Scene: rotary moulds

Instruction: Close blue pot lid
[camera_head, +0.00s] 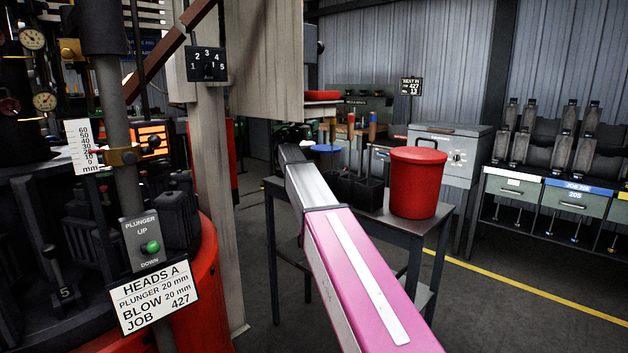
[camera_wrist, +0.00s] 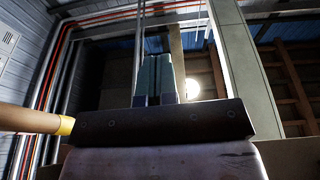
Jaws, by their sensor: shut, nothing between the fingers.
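The blue pot lid (camera_head: 326,149) shows as a small blue rounded shape on the far side of the dark metal table, just right of my arm's far end. The pot under it is mostly hidden by my arm and a dark holder, and I cannot tell how the lid sits. In the wrist view my gripper (camera_wrist: 158,58) points upward in the picture with its two fingers together and nothing between them. In the head view the gripper end is small and dark, left of the blue lid and apart from it in the picture.
A red lidded pot (camera_head: 418,182) stands on the table's (camera_head: 385,222) right end. A dark holder (camera_head: 362,190) with upright wooden-handled tools stands between it and my arm. A machine with gauges fills the left. A brown handle (camera_wrist: 30,119) with a yellow band shows in the wrist view.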

